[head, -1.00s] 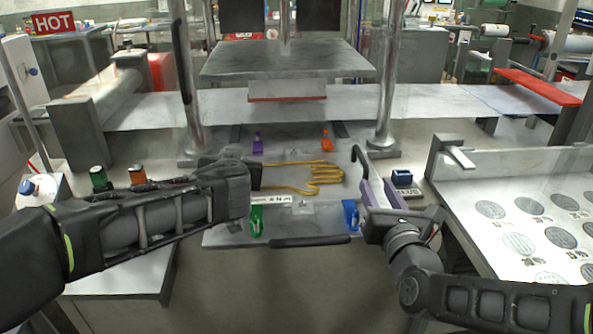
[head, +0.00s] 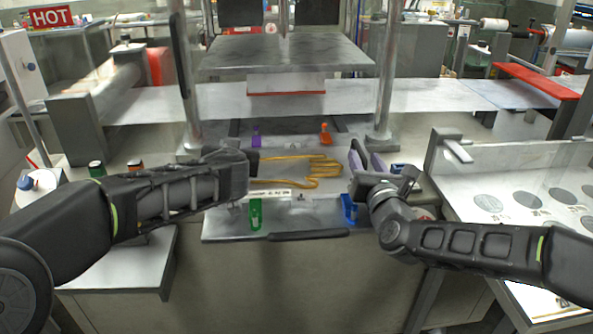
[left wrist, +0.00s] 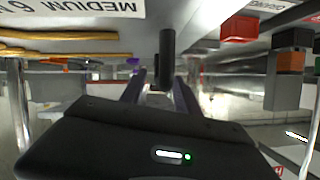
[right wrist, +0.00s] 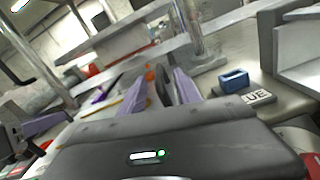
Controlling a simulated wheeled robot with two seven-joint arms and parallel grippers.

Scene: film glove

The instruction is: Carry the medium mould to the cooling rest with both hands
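The medium mould (head: 300,183) is a flat plate with a yellow hand outline, lying on the press bed between my grippers. Part of its "MEDIUM" label (left wrist: 85,8) shows in the left wrist view. My left gripper (head: 250,163) is at its left side; in the left wrist view its purple fingers (left wrist: 160,95) stand apart with a dark upright handle (left wrist: 167,58) between them. My right gripper (head: 367,160) is at the right side, purple fingers apart; in the right wrist view (right wrist: 160,88) a dark handle (right wrist: 162,87) stands between them. I cannot pick out the cooling rest.
Green (head: 255,212), blue (head: 349,208), purple (head: 256,138) and orange (head: 326,133) clips stand around the mould. The press plate (head: 285,55) hangs above between metal posts (head: 388,90). A blue block (right wrist: 234,80) sits right of my right gripper. A white printed table (head: 500,170) stands at right.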

